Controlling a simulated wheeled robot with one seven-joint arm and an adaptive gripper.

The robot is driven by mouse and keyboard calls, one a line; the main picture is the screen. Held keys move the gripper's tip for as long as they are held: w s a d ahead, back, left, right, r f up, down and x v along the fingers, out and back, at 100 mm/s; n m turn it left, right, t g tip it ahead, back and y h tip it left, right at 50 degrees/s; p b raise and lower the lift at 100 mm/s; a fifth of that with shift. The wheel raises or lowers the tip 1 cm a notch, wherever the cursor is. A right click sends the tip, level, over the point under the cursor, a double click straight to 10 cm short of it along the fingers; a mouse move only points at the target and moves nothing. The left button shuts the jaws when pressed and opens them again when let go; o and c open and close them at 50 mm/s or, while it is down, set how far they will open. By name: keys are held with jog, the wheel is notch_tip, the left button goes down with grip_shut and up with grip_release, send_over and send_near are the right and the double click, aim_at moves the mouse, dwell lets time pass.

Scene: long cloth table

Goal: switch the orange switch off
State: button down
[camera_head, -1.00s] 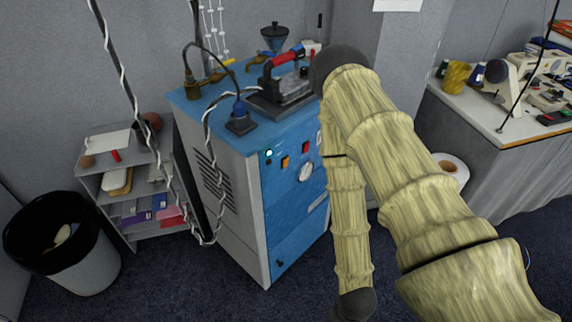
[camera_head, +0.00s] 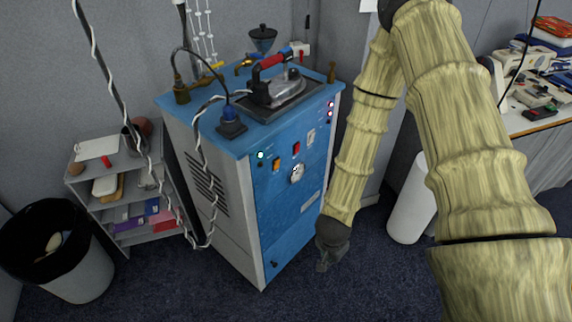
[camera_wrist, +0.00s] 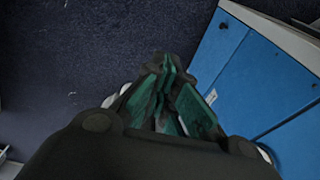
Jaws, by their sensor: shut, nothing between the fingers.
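The orange switch (camera_head: 276,165) is on the front panel of the blue and grey machine (camera_head: 287,225), below and right of a lit green-white lamp (camera_head: 260,155). A red switch (camera_head: 296,148) sits to its right. My gripper (camera_head: 322,266) hangs low at the right of the machine's front, below the switches and apart from them. In the wrist view its fingers (camera_wrist: 165,68) are together and empty, pointing past the blue panel (camera_wrist: 262,75) toward the dark carpet. The orange switch is not in the wrist view.
An iron (camera_head: 275,88) stands on top of the machine. A round gauge (camera_head: 297,174) is under the switches. A white cylinder (camera_head: 410,205) is at the right. Carpet in front is clear.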

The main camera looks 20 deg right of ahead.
aim_at(277, 165)
jog(key=w+a+r+m+t+y, duration=0.1)
jog(key=w+r+m+y, duration=0.1)
jog(key=w+r+m, duration=0.6)
jog(key=w+a+r+m+t+y+p, duration=0.1)
jog(key=w+r+m+y, duration=0.1)
jog(key=w+r+m, duration=0.7)
jog(key=w+r, duration=0.3)
jog(key=r, duration=0.4)
jog(key=shift+a+r, duration=0.15)
jog(key=shift+r, duration=0.1)
jog(key=shift+f, duration=0.15)
jog(key=w+a+f+p, duration=0.1)
jog(key=w+a+f, duration=0.3)
jog(key=w+f, duration=0.2)
jog(key=shift+d+p+x, duration=0.25)
jog(key=shift+p+x, duration=0.15)
jog(key=shift+x, duration=0.9)
jog(key=shift+s+f, duration=0.15)
